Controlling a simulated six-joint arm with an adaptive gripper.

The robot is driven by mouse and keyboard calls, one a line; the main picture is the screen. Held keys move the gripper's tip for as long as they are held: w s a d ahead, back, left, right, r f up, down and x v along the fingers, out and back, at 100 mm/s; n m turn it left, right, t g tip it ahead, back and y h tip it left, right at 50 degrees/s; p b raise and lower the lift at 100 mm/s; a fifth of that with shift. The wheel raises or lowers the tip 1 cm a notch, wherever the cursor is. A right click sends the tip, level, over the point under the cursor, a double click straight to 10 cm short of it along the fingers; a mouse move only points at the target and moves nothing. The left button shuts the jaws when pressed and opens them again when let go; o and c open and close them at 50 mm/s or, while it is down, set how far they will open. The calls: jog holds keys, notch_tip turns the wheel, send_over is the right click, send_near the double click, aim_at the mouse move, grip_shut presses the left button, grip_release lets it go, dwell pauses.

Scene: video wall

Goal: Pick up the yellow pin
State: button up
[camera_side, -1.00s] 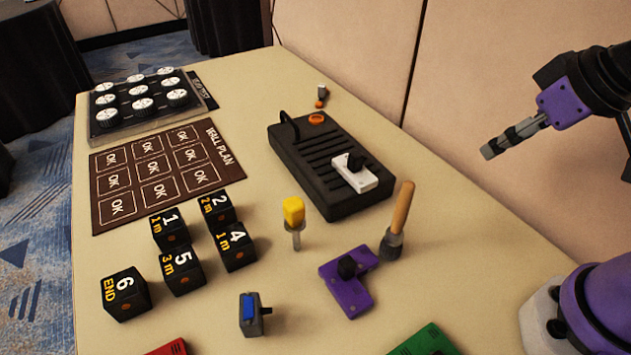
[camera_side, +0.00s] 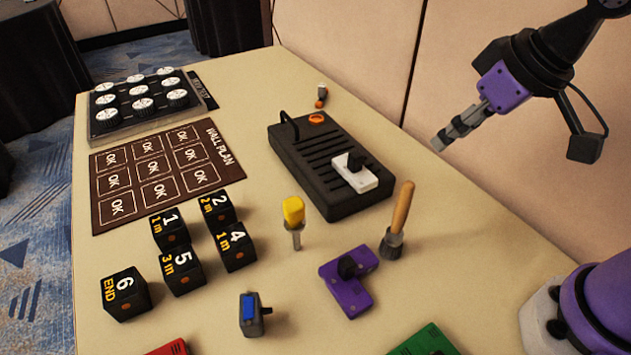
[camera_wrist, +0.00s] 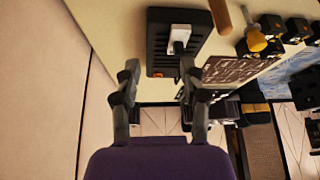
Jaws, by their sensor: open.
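In the wrist view the yellow pin (camera_wrist: 256,40) shows at the upper right, beside a wooden handle. My gripper (camera_side: 440,142) is in the air at the right of the side view, above and well apart from the pin. In the wrist view my gripper (camera_wrist: 164,75) has its two fingers spread with nothing between them.
A wooden-handled brush (camera_side: 400,215) stands right of the pin. A black device (camera_side: 310,150) with a white block (camera_side: 362,177) lies behind it. A purple bracket (camera_side: 350,298) is in front, a blue-faced block (camera_side: 249,312) nearer. Numbered cubes (camera_side: 183,270) stand left. A wall bounds the right.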

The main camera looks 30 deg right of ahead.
jog(key=w+a+f+n, duration=0.2)
jog(key=w+a, duration=0.2)
jog(key=a, duration=0.5)
jog(key=n+g+y, duration=0.1)
send_near(301, 222)
jog(key=w+f, duration=0.1)
jog(key=f, duration=0.1)
jog(key=x, duration=0.4)
jog(key=shift+w+a+f, duration=0.1)
jog(key=shift+a+f, duration=0.1)
jog(key=shift+a, duration=0.2)
jog(key=x, duration=0.6)
jog(key=shift+d, duration=0.15)
grip_shut()
